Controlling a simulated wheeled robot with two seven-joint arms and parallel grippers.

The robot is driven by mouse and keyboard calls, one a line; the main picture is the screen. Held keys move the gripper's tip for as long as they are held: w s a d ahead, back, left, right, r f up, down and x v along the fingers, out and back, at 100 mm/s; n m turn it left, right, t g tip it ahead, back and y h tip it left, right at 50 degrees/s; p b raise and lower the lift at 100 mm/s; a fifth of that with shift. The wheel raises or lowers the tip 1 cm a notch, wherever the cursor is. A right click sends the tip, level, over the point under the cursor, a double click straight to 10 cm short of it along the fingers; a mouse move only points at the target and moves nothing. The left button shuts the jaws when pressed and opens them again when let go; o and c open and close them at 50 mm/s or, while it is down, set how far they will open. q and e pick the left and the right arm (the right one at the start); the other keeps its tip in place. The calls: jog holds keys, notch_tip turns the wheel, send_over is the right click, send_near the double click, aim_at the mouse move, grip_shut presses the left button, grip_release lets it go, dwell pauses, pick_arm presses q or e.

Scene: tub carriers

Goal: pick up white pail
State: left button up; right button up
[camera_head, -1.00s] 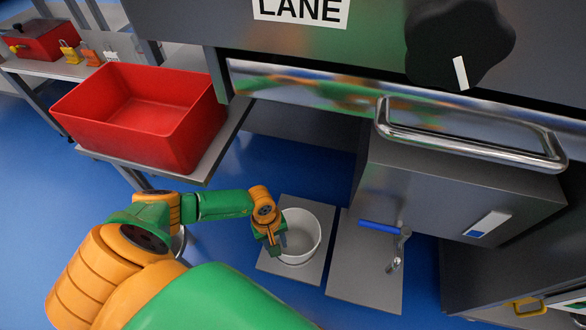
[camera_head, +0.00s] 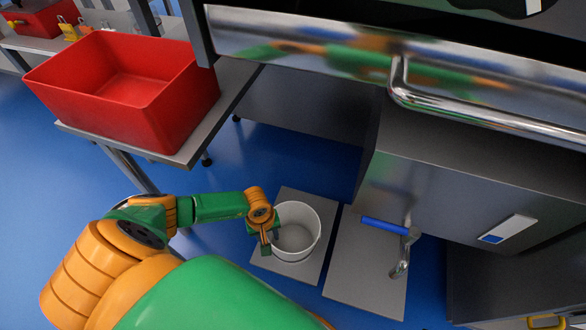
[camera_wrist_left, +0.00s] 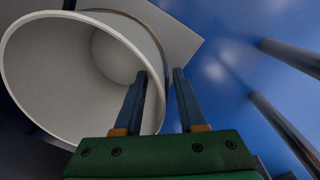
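The white pail (camera_head: 302,238) stands upright on a grey square plate (camera_head: 292,274) low to the floor. My left gripper (camera_head: 265,243) is at the left side of the pail's rim. In the left wrist view the pail (camera_wrist_left: 75,70) fills the left half with its mouth facing the camera. The left gripper's fingers (camera_wrist_left: 160,75) are apart there. One finger overlaps the pail's opening and the other is outside the rim, with the pail's wall between them. Gaps show beside the wall, so it is not gripped. My right gripper is not in view.
A red tub (camera_head: 130,85) sits on a grey shelf at the upper left. A second grey plate (camera_head: 365,275) right of the pail bears a blue-handled tool (camera_head: 385,225). A grey cabinet with a chrome handle (camera_head: 480,118) overhangs at the right. Blue floor (camera_head: 300,160) is open behind the pail.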

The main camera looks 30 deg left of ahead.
pick_arm(q)
grip_shut()
dwell(1.5)
